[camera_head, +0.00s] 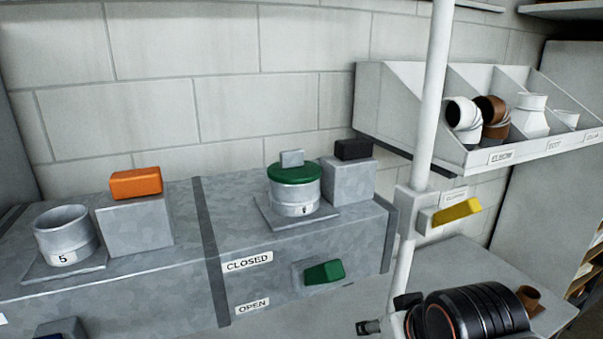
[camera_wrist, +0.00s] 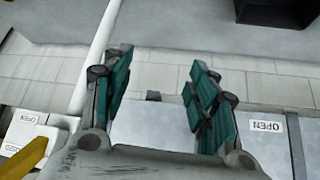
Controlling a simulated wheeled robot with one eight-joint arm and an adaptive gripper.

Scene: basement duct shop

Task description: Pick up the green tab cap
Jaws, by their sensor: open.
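The green tab cap (camera_head: 293,172) is a round green lid with a small grey tab standing on top. It sits on a short metal collar (camera_head: 295,196) with a numbered label, on the galvanized duct (camera_head: 250,222). My gripper (camera_wrist: 160,92) is open in the wrist view, its teal-padded fingers wide apart with nothing held between them. In the head view my arm is at the lower right, well to the right of and in front of the cap. I cannot make out the cap in the wrist view.
A grey block with a black top (camera_head: 353,149) stands close right of the cap. A white pole (camera_head: 432,90) with a yellow lever (camera_head: 457,211) rises farther right. A green handle (camera_head: 324,272) sticks out of the duct front. An open collar (camera_head: 66,232) and orange-topped block (camera_head: 136,184) are left.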

